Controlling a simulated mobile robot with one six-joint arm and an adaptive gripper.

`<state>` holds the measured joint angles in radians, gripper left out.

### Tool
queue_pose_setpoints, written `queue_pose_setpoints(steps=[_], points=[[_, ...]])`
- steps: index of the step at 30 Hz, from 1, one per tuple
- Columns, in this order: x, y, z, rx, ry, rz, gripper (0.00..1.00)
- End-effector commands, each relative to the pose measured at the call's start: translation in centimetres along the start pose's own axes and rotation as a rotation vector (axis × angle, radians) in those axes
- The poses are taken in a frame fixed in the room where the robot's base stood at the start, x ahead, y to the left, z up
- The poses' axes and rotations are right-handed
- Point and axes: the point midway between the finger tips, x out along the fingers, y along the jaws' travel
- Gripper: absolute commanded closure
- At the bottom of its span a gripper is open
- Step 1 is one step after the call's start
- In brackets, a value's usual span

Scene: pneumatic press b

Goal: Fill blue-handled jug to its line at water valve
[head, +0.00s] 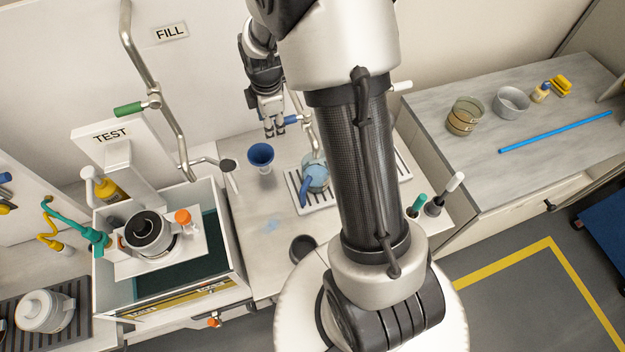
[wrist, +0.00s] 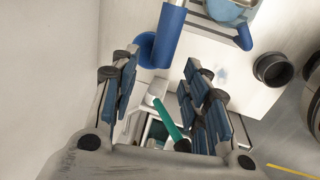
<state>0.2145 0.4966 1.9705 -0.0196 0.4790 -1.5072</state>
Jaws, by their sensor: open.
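The blue-handled jug (head: 315,177) stands on a slatted drip tray, with its blue handle toward the front left. It looks pale blue; its fill line and level cannot be made out. Part of the jug (wrist: 228,10) shows at the top of the wrist view. A metal tap with a blue lever (head: 290,119) rises behind the jug. My gripper (head: 274,130) is open and empty, beside the lever's left end. In the wrist view the blue lever (wrist: 168,35) appears between and beyond the open fingertips (wrist: 161,68); contact cannot be told.
A blue funnel (head: 260,154) stands left of the jug. A dark cup (head: 303,248) is at the counter front. A pipe with a green handle (head: 130,109) and a test tank (head: 230,285) are at left. The drip tray (head: 404,166) extends right behind my arm.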

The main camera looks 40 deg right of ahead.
Motion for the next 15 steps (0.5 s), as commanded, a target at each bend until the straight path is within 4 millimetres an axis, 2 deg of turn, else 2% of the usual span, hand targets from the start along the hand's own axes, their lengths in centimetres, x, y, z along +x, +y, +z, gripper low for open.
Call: queue_pose_setpoints(steps=[15], points=[[0.0,-0.2,-3.2,-0.002,0.0,0.0,0.58]])
